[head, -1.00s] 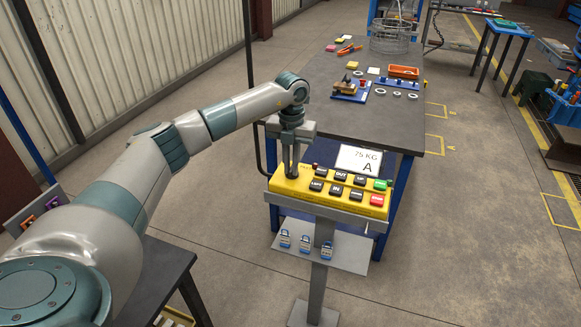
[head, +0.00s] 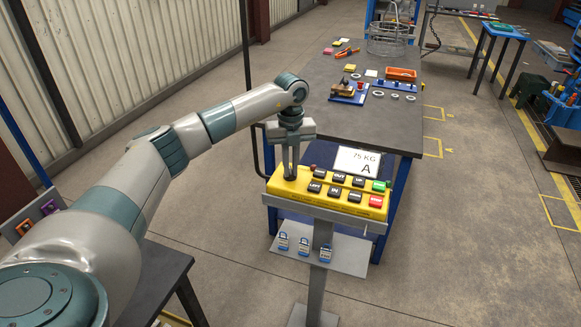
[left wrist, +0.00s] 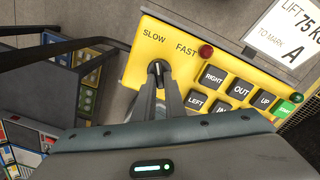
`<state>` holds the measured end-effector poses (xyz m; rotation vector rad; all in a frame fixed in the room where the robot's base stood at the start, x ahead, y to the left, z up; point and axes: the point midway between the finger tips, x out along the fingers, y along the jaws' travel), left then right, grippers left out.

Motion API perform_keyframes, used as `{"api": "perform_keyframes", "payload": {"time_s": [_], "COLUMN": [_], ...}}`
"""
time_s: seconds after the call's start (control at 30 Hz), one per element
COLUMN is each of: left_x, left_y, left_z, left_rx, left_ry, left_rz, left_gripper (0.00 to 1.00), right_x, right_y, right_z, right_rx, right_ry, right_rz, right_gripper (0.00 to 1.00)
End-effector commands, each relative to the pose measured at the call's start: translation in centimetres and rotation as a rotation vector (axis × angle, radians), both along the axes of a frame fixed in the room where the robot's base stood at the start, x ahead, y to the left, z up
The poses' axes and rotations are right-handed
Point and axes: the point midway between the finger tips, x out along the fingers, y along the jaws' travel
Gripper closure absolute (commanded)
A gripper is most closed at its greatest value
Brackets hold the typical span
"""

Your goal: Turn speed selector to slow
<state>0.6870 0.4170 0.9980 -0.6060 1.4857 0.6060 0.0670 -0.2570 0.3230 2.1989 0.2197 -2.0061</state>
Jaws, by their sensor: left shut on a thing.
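The yellow control box (head: 330,205) stands on a grey pedestal. Its speed selector is a small dark knob with a pale mark (left wrist: 158,67), below the SLOW and FAST labels in the left wrist view. SLOW is on the left and FAST on the right. The mark points roughly up, between the two words. My left gripper (head: 291,177) reaches down on the box's left end, and its fingers (left wrist: 160,80) are shut on the selector. In the head view the fingers hide the knob. My right gripper is not in view.
Beside the selector are a red lamp (left wrist: 206,51) and several black push buttons (left wrist: 238,90), with a green button (head: 379,185) and a red button (head: 376,201) at the right end. A white 75 KG card (head: 359,161) stands behind.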

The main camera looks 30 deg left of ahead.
Motion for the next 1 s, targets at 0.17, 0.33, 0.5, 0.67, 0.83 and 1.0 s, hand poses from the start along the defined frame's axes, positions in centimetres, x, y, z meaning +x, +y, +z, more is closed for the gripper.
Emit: {"api": "perform_keyframes", "payload": {"time_s": [0.17, 0.33, 0.5, 0.67, 0.83, 1.0], "left_x": [0.1, 0.1, 0.1, 0.1, 0.2, 0.1], "left_y": [0.1, 0.1, 0.0, 0.0, 0.0, 0.0], "left_z": [0.2, 0.1, 0.1, 0.3, 1.4, 3.7], "left_rx": [0.001, 0.001, 0.001, 0.001, 0.001, 0.0], "left_ry": [-0.005, -0.004, -0.002, -0.002, -0.005, -0.006], "left_rz": [0.003, 0.002, 0.001, 0.0, 0.0, 0.0], "left_gripper": [1.0, 0.71, 0.71, 0.71, 0.71, 0.71], "right_x": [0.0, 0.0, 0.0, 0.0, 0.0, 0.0], "right_y": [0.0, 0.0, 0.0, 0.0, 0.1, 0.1], "right_z": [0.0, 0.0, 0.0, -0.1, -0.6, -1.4], "right_rx": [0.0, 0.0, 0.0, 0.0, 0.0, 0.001], "right_ry": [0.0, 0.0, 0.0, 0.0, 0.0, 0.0], "right_rz": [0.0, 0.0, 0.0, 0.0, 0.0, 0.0], "right_gripper": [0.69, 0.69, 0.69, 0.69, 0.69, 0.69]}}
